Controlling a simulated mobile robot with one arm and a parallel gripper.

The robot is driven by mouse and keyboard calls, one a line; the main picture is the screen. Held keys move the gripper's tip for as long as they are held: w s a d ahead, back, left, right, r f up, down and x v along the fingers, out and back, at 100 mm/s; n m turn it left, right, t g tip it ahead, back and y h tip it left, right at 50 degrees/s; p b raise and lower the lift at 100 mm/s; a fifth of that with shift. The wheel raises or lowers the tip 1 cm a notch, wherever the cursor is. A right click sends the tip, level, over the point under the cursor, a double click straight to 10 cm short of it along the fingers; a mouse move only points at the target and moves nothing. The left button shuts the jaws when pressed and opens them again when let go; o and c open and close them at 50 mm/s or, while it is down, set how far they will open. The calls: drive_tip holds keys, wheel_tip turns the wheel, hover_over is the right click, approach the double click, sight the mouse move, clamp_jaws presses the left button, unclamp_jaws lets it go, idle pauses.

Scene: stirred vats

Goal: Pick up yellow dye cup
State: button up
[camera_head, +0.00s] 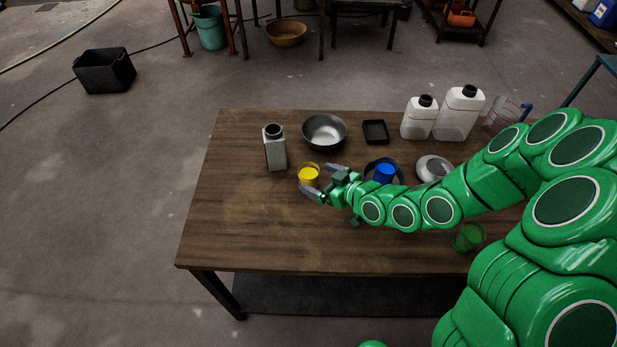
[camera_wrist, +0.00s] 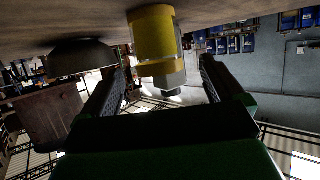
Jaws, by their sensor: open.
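In the wrist view, which is upside down, the yellow cup (camera_wrist: 153,33) shows ahead, at the tabletop, between the two finger lines. My gripper (camera_head: 322,180) is open beside the cup, with its two grey fingers reaching toward it from the right. The fingers (camera_wrist: 160,85) also show in the wrist view, apart and with nothing held. I cannot tell whether either finger touches the cup.
A capped bottle (camera_head: 275,150) and a metal bowl (camera_head: 325,132) stand just behind the cup. A blue cup (camera_head: 384,173), a green cup (camera_head: 468,237) and two white jugs (camera_head: 458,115) are to the right. The table's front left is clear.

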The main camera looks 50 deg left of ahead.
sight(308, 174)
drive_tip(key=shift+x, duration=2.75)
drive_tip(key=shift+w+f, duration=0.1)
drive_tip(key=c, duration=1.2)
